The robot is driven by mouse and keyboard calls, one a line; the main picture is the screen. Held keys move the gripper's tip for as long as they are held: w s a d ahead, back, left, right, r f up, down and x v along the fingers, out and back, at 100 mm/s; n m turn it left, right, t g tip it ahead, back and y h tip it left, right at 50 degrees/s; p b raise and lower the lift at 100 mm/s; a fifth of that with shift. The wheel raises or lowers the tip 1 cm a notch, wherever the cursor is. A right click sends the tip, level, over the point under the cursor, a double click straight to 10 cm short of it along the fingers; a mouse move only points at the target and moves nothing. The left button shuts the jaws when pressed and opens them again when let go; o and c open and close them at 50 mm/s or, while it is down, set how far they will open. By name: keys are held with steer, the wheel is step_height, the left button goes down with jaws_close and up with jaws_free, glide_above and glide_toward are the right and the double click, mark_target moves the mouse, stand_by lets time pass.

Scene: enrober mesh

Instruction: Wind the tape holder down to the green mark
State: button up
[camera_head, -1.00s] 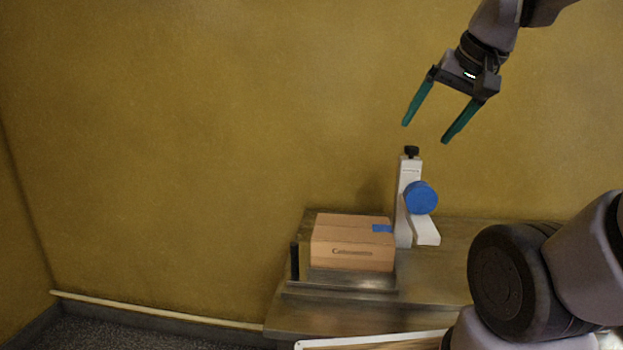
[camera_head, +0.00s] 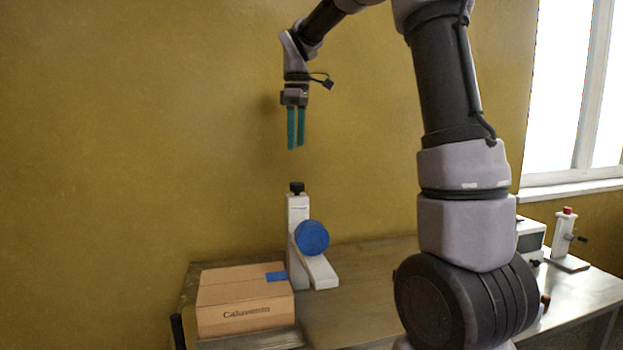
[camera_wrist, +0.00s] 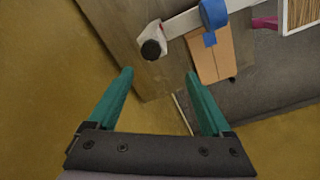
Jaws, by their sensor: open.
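The tape holder is a white upright stand (camera_head: 297,222) with a blue tape roll (camera_head: 312,237) on its side and a black knob (camera_head: 296,187) on top. It stands on the table behind a cardboard box. In the wrist view the knob (camera_wrist: 151,49) is ahead of my fingers, with the blue roll (camera_wrist: 213,14) to its right. My gripper (camera_head: 296,147) is open and empty, pointing down above the knob with a clear gap. Its two green fingers also show in the wrist view (camera_wrist: 160,74). I cannot make out a green mark.
The cardboard box (camera_head: 245,303) with blue tape on it sits left of the holder on the metal table (camera_head: 350,275). Another white stand with a red top (camera_head: 564,232) is at the far right. Air around my gripper is free.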

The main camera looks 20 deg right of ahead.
mark_target(297, 183)
steer(key=shift+n, duration=0.5)
steer(key=f, duration=0.4)
steer(key=w+f, duration=0.1)
steer(key=f, duration=0.3)
steer(key=w+f, duration=0.1)
steer(key=f, duration=0.2)
steer(key=shift+w+d+f, duration=0.15)
steer(key=shift+d+f, duration=0.1)
steer(key=shift+f, duration=0.15)
jaws_close()
steer(key=shift+m, duration=0.3)
